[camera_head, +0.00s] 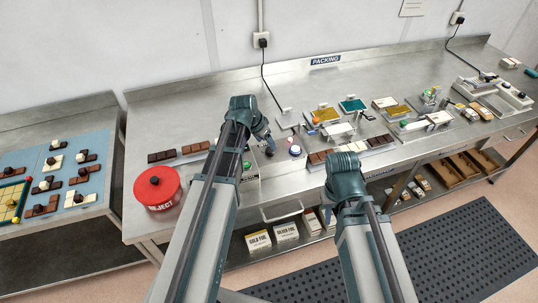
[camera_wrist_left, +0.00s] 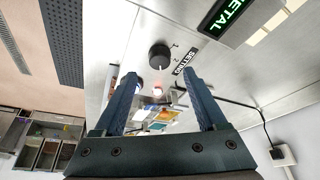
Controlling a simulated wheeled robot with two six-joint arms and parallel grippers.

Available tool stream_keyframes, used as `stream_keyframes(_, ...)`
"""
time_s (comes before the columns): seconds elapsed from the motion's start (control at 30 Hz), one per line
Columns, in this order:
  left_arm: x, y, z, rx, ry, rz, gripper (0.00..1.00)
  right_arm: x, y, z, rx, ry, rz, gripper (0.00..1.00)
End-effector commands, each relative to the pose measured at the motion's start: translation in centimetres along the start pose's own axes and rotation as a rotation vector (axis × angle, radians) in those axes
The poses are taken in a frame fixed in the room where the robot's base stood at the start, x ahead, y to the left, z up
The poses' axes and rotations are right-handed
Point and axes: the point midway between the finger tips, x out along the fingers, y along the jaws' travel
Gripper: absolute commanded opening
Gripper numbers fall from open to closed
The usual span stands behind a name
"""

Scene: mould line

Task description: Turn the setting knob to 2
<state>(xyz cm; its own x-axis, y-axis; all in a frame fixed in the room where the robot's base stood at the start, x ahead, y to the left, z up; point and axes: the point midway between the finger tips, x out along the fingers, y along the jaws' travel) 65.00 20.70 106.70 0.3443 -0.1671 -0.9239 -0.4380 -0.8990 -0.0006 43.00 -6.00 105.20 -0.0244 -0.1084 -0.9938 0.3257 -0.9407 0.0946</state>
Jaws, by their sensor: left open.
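The setting knob (camera_wrist_left: 160,56) is round and black in the left wrist view, mounted on a pale metal panel. A label reading SETTING (camera_wrist_left: 187,62) and small marks sit beside it; which number it points to is too small to tell. My left gripper (camera_wrist_left: 160,75) is open, its two fingers spread on either side below the knob in this view, with nothing between them. In the head view my left gripper (camera_head: 264,140) hangs over the bench near the small dark knob. My right arm reaches over the bench's front edge; its fingers are hidden behind its wrist.
A lit green METAL display (camera_wrist_left: 228,14) is near the knob. A red REJECT bin (camera_head: 158,194) stands at the bench's left. Chocolate bars (camera_head: 178,154) lie behind it. Several trays and small stations fill the bench to the right. A cable (camera_head: 268,88) hangs behind my left gripper.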

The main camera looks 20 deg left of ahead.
Motion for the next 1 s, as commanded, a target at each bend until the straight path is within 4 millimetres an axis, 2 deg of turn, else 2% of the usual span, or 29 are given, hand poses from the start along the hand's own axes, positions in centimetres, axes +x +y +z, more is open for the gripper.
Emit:
stream_keyframes(0.03, 1.6, -0.1, 0.2, 0.000, 0.000, 0.000, 0.74, 1.5, -0.1, -0.1, -0.001, 0.000, 0.000, 0.27)
stream_keyframes(0.3, 4.9, 0.0, 0.1, 0.000, 0.000, 0.000, 0.74, 4.5, -0.4, -0.3, -0.002, 0.000, 0.001, 0.27)
stream_keyframes(0.7, 5.3, 0.0, 0.0, 0.000, 0.000, 0.000, 0.74, 4.8, -0.5, -0.3, -0.001, 0.000, 0.001, 0.27)
stream_keyframes(1.0, 5.3, 0.0, 0.0, 0.000, 0.000, 0.000, 0.20, 4.8, -0.5, -0.3, -0.001, 0.000, 0.001, 0.27)
